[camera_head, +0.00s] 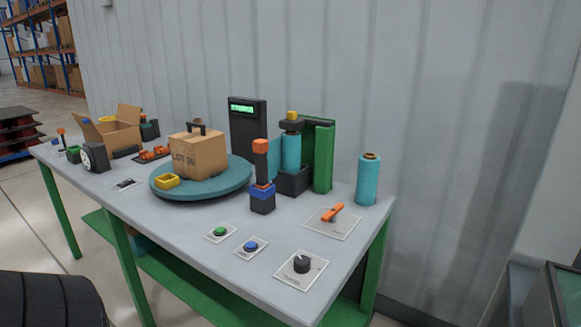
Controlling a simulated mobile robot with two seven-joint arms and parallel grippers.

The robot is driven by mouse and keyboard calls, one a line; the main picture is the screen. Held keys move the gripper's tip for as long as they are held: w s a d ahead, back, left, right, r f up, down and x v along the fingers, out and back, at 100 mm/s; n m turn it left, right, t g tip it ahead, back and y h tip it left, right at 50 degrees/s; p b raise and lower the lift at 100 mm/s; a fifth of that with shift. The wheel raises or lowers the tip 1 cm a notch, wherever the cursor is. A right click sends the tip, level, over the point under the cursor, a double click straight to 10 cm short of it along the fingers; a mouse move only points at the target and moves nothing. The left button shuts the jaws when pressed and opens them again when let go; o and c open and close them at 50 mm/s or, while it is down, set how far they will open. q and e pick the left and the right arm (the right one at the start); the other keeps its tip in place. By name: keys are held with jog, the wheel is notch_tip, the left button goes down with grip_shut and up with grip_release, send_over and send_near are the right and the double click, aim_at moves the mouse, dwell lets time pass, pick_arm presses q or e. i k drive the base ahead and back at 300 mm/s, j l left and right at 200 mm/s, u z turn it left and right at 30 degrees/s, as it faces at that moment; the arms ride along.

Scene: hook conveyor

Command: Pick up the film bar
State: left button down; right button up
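An upright dark bar with an orange top (260,163), which looks like the film bar, stands in a dark base with a blue collar (262,197) at the table's middle. Its lower part is inside the base. Just behind it to the right, a teal film roll (291,152) stands upright in a dark holder beside a green post (323,158). Some teal film shows between the bar and the roll; I cannot tell if it is joined to the bar. Neither of my grippers is in view.
A carton (198,155) sits on a teal turntable (215,187) left of the bar. A spare teal roll (368,180), an orange lever (333,212), a green button (220,231), a blue button (250,246) and a black knob (302,264) are to the right and front. An open box (118,130) stands far left.

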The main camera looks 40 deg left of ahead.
aim_at(260, 146)
jog(key=u, duration=1.65)
jog(key=i+j+u, duration=0.35)
jog(key=k+j, duration=0.05)
jog(key=j, duration=0.05)
